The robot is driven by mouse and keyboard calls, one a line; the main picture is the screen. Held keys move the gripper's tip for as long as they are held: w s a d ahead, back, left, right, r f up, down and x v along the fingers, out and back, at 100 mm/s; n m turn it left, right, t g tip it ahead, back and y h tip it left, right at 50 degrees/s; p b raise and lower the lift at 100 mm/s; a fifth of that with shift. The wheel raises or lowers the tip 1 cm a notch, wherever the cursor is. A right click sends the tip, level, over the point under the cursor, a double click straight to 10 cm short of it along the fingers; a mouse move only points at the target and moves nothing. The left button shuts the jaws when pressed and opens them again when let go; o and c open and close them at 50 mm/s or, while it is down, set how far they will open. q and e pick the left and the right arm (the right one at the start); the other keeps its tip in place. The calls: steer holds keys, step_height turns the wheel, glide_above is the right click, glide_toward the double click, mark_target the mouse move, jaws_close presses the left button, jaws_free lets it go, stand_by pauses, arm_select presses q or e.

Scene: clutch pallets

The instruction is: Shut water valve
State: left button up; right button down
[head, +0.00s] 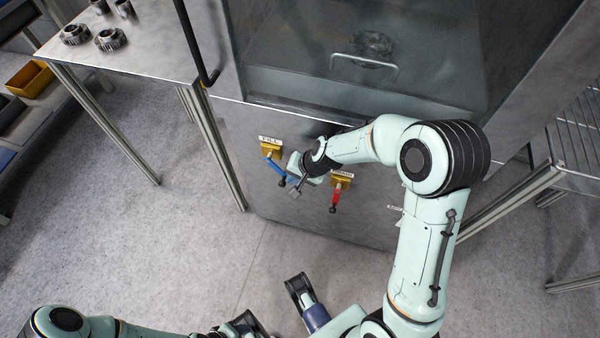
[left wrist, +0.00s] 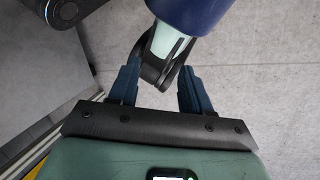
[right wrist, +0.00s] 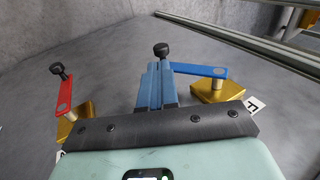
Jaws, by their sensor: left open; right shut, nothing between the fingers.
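A blue-handled valve (head: 275,166) on a yellow base is on the lower front of the metal cabinet, under a small label. Its lever (right wrist: 205,71) slants down to the right in the head view and ends in a black knob (right wrist: 161,50). A red-handled valve (head: 335,196) is to its right, its lever pointing down; it also shows in the right wrist view (right wrist: 65,97). My right gripper (head: 295,189) is shut and empty, its fingertips (right wrist: 156,68) at the blue lever's knob end. I cannot tell if they touch. My left gripper (left wrist: 158,72) is open and empty, away from the valves.
The metal cabinet (head: 345,215) has a windowed front with a handle (head: 364,61). A table (head: 135,55) with several gear-like parts stands at the left, a wire rack (head: 580,135) at the right. The floor (head: 150,230) at left is clear.

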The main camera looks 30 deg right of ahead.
mark_target(284, 183)
steer(key=x, duration=0.3)
steer(key=shift+b, duration=0.35)
arm_select(q)
steer(key=shift+w+a+f+t, duration=0.3)
steer(key=shift+w+a+f, duration=0.05)
steer(key=shift+w+f, duration=0.45)
arm_select(e)
steer(key=shift+w+a+f, duration=0.15)
steer(key=shift+w+f, duration=0.1)
steer(key=shift+f, duration=0.3)
